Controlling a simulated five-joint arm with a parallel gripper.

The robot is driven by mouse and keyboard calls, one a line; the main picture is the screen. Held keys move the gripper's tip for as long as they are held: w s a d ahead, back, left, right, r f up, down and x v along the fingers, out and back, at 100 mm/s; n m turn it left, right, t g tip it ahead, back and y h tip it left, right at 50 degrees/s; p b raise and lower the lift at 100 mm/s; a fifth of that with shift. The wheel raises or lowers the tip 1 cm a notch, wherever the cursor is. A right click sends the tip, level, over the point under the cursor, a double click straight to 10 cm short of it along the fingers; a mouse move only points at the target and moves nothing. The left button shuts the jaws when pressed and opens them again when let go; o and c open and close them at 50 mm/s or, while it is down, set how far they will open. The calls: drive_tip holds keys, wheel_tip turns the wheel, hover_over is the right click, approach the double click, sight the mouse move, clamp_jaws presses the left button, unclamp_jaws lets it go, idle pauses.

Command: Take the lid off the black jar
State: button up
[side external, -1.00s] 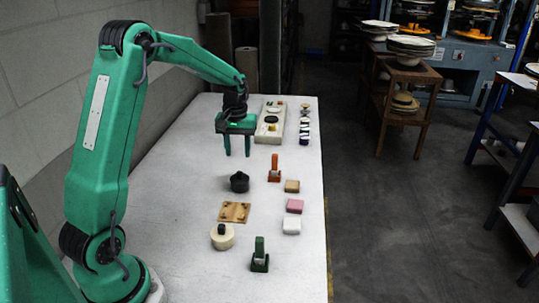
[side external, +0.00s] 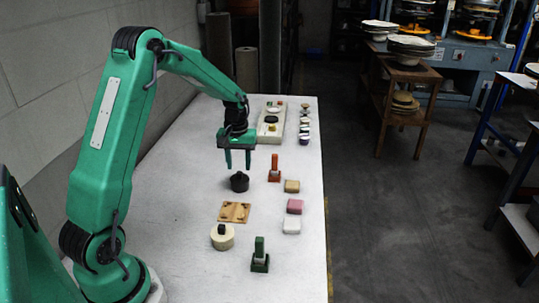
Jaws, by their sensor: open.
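The black jar (side external: 239,184) stands upright on the white table, with its lid (side external: 239,175) on top; the lid has a small dark knob. My green gripper (side external: 238,159) is above the jar, fingers pointing down. Its two fingers are apart with nothing between them. The fingertips are a little above the knob and look clear of it.
An orange-red stamp-like block (side external: 274,170) stands right of the jar. A wooden board (side external: 234,212), a cream jar (side external: 222,238) and a green upright block (side external: 260,258) are nearer the front. Small tan, pink and white blocks line the right. A long tray (side external: 271,124) lies behind.

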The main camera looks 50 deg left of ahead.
sight(240, 176)
drive_tip(key=shift+f, duration=1.5)
drive_tip(key=shift+c, duration=0.4)
clamp_jaws()
